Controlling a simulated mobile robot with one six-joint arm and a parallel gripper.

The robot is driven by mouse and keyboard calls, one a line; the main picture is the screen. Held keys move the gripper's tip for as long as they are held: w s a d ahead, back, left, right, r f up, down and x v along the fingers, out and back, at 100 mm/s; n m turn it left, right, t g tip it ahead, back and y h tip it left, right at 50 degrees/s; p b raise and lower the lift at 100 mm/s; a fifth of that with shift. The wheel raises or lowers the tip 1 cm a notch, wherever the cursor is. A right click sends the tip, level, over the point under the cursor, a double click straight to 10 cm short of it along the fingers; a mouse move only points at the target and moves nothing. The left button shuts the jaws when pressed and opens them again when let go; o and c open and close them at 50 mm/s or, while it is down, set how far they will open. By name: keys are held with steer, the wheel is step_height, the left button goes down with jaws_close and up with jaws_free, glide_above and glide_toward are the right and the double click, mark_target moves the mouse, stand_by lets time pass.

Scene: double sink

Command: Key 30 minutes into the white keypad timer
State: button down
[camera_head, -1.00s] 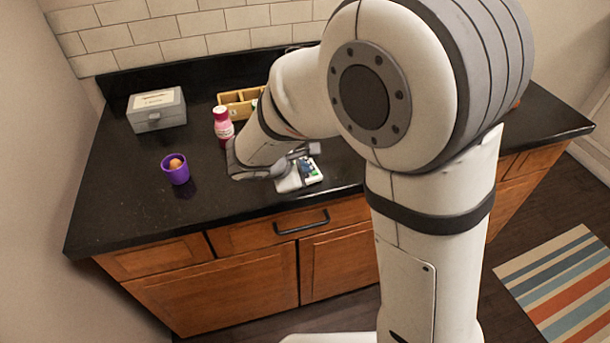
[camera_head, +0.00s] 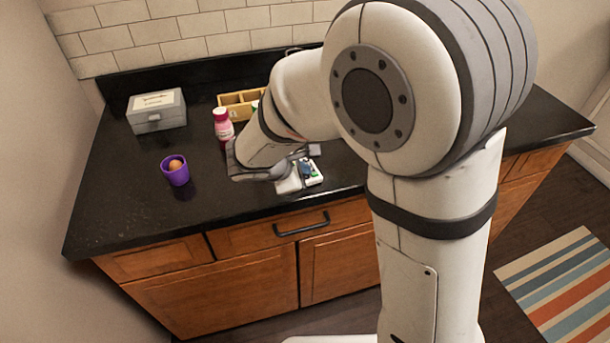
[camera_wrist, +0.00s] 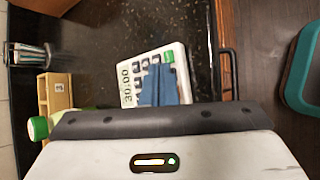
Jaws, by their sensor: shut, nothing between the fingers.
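The white keypad timer (camera_head: 288,185) lies on the black counter near its front edge, partly hidden by my gripper in the head view. In the wrist view the timer (camera_wrist: 127,97) shows dark keys, a green key (camera_wrist: 169,57) at a far corner and a display (camera_wrist: 126,84) that appears to read 30:00. My gripper (camera_wrist: 160,84) is shut and empty, its blue fingers over the keypad and hiding several keys. It also shows over the timer in the head view (camera_head: 306,169). I cannot tell whether the fingertips touch a key.
A purple cup (camera_head: 176,177) with a brown round thing in it stands left of the timer. A pink bottle (camera_head: 223,126), a wooden box (camera_head: 238,104) and a grey box (camera_head: 156,117) stand farther back. The counter's left front is clear.

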steer(key=shift+r, duration=0.45)
steer(key=shift+r+p, duration=2.05)
steer(key=shift+r, duration=0.55)
